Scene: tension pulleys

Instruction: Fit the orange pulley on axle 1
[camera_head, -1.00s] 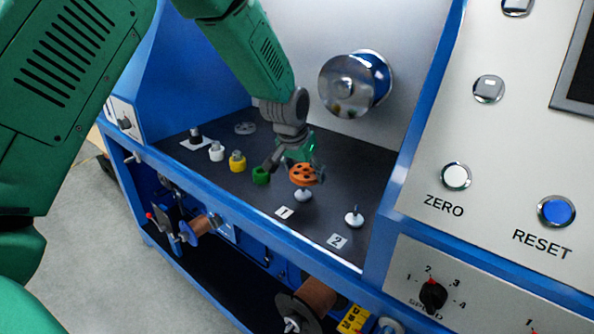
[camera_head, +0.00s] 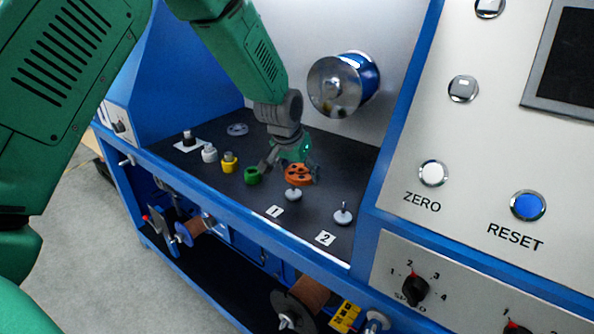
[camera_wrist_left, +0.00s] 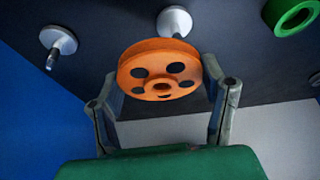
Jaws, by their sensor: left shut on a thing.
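The orange pulley (camera_head: 299,174) is a disc with several round holes. My left gripper (camera_head: 287,168) is shut on it; in the left wrist view the two fingers (camera_wrist_left: 164,92) grip the pulley (camera_wrist_left: 160,68) at opposite sides of its rim. Axle 1 (camera_head: 293,195), a white round base behind the label "1", lies just below the pulley in the head view. In the left wrist view its base (camera_wrist_left: 174,21) shows just beyond the pulley's edge, and whether they touch is unclear. Axle 2 (camera_head: 343,216) stands bare to the right, also visible in the left wrist view (camera_wrist_left: 58,41). My right gripper is not seen.
A green ring (camera_head: 253,176) sits close left of the gripper, with a yellow piece (camera_head: 229,162) and a white piece (camera_head: 209,153) beyond. A grey disc (camera_head: 237,129) lies behind. A metal drum (camera_head: 337,85) juts from the back wall. The dark deck (camera_head: 318,208) is clear between the axles.

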